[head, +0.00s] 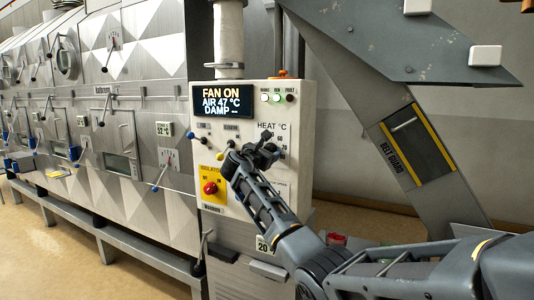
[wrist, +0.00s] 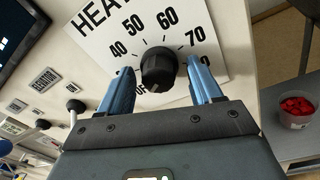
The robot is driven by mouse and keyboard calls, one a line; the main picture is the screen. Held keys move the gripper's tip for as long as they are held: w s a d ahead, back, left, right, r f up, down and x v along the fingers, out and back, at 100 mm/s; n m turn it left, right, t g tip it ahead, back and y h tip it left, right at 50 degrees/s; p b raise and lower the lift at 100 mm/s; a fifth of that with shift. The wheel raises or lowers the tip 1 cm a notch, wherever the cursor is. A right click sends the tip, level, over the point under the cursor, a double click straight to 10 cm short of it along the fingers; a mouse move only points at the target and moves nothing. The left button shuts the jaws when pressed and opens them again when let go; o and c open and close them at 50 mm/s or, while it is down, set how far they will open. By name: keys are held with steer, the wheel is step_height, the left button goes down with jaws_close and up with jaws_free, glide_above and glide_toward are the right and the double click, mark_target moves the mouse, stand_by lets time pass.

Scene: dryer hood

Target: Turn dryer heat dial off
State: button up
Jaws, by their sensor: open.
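The heat dial (wrist: 158,68) is a round black knob on a white plate marked HEAT with 40, 50, 60 and 70 around it, in the wrist view. A partly hidden OFF label shows at its lower left. A pale mark shows on the knob's lower edge; I cannot tell its exact setting. My gripper (wrist: 157,80) is open, with one blue finger on each side of the dial and gaps visible to both. In the head view my gripper (head: 258,154) is in front of the HEAT scale and hides the dial.
The control panel (head: 296,180) has a display (head: 222,100) reading FAN ON, AIR 47 °C, DAMP. A red isolator knob (head: 210,188) on yellow and small levers sit left of my gripper. A bowl of red pieces (wrist: 296,110) stands at the right.

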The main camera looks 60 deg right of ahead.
steer(key=s+a+b, duration=0.1)
steer(key=a, duration=0.6)
steer(key=shift+a, duration=0.3)
